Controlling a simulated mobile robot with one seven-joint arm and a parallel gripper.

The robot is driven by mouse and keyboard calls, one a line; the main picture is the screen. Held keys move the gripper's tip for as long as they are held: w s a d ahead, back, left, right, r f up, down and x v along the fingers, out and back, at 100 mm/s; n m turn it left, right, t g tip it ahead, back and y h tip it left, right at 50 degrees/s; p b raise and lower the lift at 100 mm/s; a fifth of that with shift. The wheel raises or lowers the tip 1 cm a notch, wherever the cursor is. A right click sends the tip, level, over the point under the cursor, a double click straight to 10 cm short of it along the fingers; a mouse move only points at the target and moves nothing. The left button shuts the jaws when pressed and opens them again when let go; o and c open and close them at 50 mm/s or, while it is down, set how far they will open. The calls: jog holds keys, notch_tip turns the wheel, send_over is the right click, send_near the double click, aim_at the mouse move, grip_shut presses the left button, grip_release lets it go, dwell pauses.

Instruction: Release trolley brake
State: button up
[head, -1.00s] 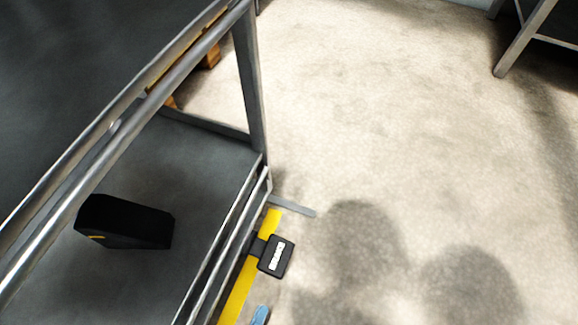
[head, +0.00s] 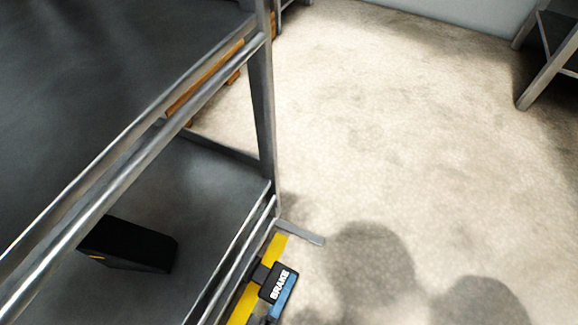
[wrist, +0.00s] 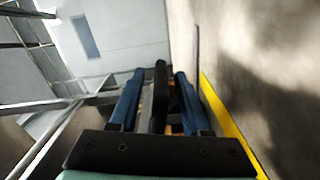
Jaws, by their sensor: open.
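The black brake pedal (head: 274,287), marked BRAKE in white, sticks out from the yellow strip (head: 281,245) low on the trolley's right side. The trolley (head: 262,120) is a grey metal frame with rails and a lower shelf. My gripper (wrist: 159,76) is open, with its two blue fingers on either side of the dark pedal (wrist: 160,105) in the wrist view. Whether either finger touches it, I cannot tell. In the head view one blue finger shows at the pedal's lower right; the rest of the gripper is mostly hidden or out of frame.
A black box (head: 130,246) lies on the lower shelf. A short grey bar (head: 301,233) juts onto the floor just beyond the pedal. Wooden pallet parts (head: 205,90) show behind the trolley. The floor (head: 400,130) to the right is clear up to a metal stand (head: 548,70).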

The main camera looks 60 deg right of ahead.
jog(key=shift+w+d, duration=0.1)
jog(key=shift+d, duration=1)
grip_shut()
dwell(0.7)
